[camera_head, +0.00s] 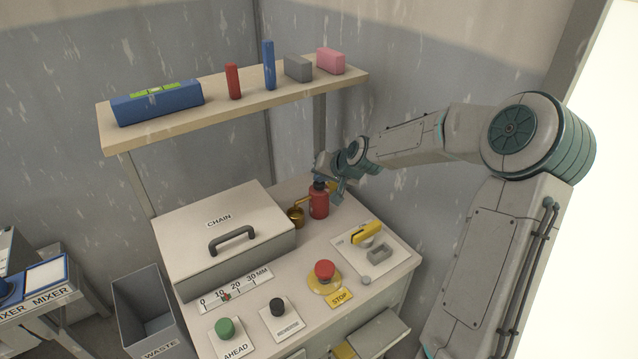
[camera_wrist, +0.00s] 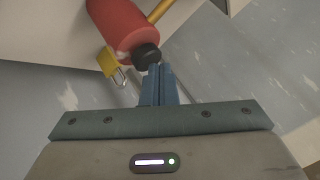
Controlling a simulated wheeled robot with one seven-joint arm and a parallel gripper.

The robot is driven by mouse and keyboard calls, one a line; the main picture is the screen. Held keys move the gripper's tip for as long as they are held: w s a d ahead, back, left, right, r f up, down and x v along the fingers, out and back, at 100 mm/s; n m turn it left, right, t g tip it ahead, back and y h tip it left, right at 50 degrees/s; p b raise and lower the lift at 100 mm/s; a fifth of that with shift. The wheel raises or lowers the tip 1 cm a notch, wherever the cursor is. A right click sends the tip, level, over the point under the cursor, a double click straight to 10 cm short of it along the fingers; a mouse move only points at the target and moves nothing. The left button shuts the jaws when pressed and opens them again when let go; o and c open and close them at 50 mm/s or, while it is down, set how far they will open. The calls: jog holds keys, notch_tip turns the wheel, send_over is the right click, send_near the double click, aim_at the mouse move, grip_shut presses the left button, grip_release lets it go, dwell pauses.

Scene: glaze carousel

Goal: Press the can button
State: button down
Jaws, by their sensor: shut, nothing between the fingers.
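The red can (camera_head: 319,203) stands on the bench, right of the CHAIN box, with a brass spout on its left side. In the wrist view the can (camera_wrist: 122,25) shows its red body and its round black button (camera_wrist: 147,55) on top. My gripper (camera_head: 321,181) is over the can's top in the head view and partly covers the button there. In the wrist view my gripper's fingers (camera_wrist: 160,70) are shut and empty. Their tips are right beside the button's edge; I cannot tell whether they touch it.
A yellow padlock (camera_wrist: 107,62) is close to the can. The CHAIN box (camera_head: 219,235) is to the left. A yellow-handled switch (camera_head: 367,233) and a red STOP button (camera_head: 325,270) are in front. A shelf (camera_head: 270,92) with several blocks hangs above, behind.

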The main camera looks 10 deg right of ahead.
aim_at(321, 185)
jog(key=shift+f, duration=0.25)
jog(key=shift+r, duration=0.1)
dwell(0.4)
jog(key=shift+r+p, duration=0.55)
jog(key=shift+r, duration=0.35)
jog(key=shift+r+p, duration=1.85)
jog(key=shift+r, duration=0.75)
jog(key=shift+f, duration=0.1)
